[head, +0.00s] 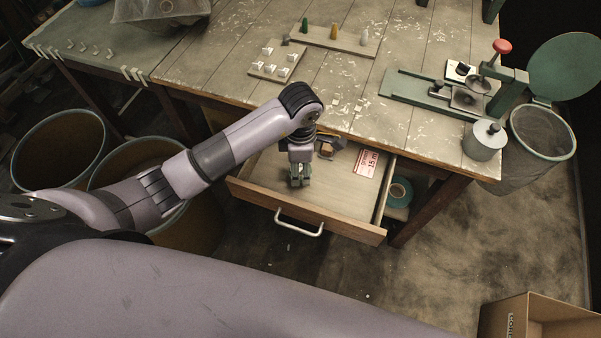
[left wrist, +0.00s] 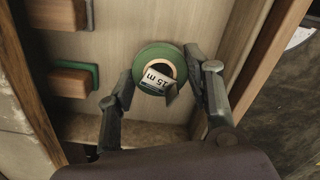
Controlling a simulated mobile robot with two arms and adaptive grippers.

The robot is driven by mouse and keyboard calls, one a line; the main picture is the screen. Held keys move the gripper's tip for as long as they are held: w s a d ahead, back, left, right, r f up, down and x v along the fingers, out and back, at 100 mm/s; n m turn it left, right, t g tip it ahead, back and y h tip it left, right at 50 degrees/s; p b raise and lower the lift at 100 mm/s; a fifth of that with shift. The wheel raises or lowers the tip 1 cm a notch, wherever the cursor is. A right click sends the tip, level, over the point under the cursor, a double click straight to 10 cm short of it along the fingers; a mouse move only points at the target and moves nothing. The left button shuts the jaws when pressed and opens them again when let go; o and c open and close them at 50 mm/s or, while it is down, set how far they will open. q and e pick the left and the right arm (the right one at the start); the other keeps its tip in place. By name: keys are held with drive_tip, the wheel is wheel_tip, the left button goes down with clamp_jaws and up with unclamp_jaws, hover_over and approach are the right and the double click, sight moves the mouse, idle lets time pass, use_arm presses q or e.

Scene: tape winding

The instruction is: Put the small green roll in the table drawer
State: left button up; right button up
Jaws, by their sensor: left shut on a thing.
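The small green roll (left wrist: 150,54) sits between the fingers of my left gripper (left wrist: 163,92) in the left wrist view, with a white "15 m" label by its core. My left gripper is shut on it. The open table drawer (head: 334,199) is below the tabletop in the head view, and my left gripper (head: 300,181) points down inside its outline. The drawer's pale floor (left wrist: 128,28) lies behind the roll in the left wrist view. I cannot tell whether the roll touches it. The roll is mostly hidden in the head view.
Brown blocks with dark green parts (left wrist: 70,82) lie in the drawer. A red-and-white card (head: 367,162) is at its right side. A teal roll (head: 398,193) lies on a shelf right of the drawer. The workbench top (head: 225,65) overhangs the drawer's back.

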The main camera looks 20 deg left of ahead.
use_arm(q)
drive_tip(key=shift+f, duration=2.05)
drive_tip(key=shift+f, duration=0.2)
drive_tip(key=o, duration=1)
wheel_tip(320, 180, up, 12)
drive_tip(key=shift+r+b, duration=0.2)
drive_tip(key=shift+b, duration=0.2)
